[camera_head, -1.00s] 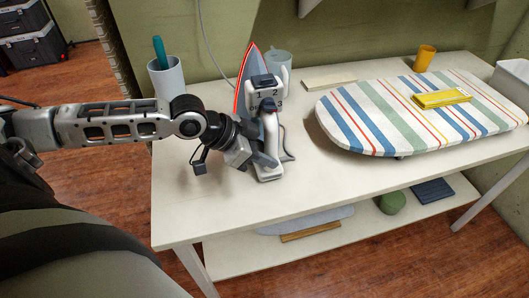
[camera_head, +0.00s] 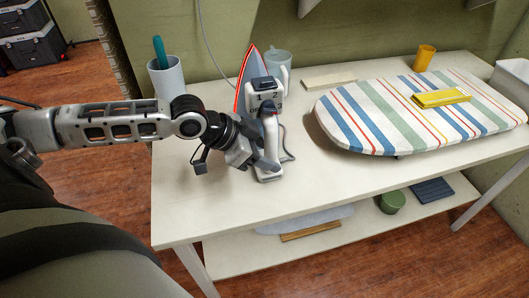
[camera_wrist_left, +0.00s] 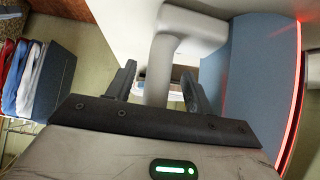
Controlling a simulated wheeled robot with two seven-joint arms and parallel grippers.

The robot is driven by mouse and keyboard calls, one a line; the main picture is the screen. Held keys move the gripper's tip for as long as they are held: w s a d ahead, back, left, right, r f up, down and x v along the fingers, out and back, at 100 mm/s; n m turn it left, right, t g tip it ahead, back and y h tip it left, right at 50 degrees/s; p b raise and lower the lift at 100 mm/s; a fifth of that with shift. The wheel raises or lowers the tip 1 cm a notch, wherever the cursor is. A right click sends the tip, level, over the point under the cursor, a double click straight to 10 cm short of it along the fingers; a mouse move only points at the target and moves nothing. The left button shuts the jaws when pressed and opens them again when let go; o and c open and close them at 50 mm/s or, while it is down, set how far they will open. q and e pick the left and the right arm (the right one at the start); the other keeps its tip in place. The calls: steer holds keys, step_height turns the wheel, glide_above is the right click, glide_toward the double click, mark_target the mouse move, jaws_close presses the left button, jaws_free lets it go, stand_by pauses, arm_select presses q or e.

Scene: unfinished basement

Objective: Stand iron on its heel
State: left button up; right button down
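The iron (camera_head: 251,75) stands upright on the white table, its tip up and its grey-blue soleplate with a red edge turned to the left. Its light grey heel (camera_head: 269,174) is down on the tabletop. My left gripper (camera_head: 262,163) is low beside the iron's handle. In the left wrist view, the open fingers of the left gripper (camera_wrist_left: 160,88) stand on either side of a grey part of the handle (camera_wrist_left: 158,68), with a gap showing on the right side. The soleplate (camera_wrist_left: 255,70) fills the right of that view. My right gripper is not in view.
A grey cup with a teal item (camera_head: 167,78), a translucent cup (camera_head: 279,63) and an orange cup (camera_head: 425,57) stand near the back. The front middle is clear.

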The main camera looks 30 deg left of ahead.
arm_select(q)
steer(key=shift+s+f, duration=0.2)
steer(key=shift+f, duration=0.2)
steer(key=shift+s+a+r, duration=0.15)
steer(key=shift+a+r, duration=0.1)
steer(key=shift+r, duration=0.1)
steer(key=p+v, duration=0.5)
steer(key=v, duration=1)
steer(key=shift+r+p, duration=0.35)
steer(key=shift+p, duration=0.05)
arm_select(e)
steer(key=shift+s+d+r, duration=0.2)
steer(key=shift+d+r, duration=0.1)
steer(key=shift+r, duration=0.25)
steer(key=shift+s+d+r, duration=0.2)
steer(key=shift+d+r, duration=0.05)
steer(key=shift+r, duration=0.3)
arm_select(q)
steer(key=shift+d, duration=0.1)
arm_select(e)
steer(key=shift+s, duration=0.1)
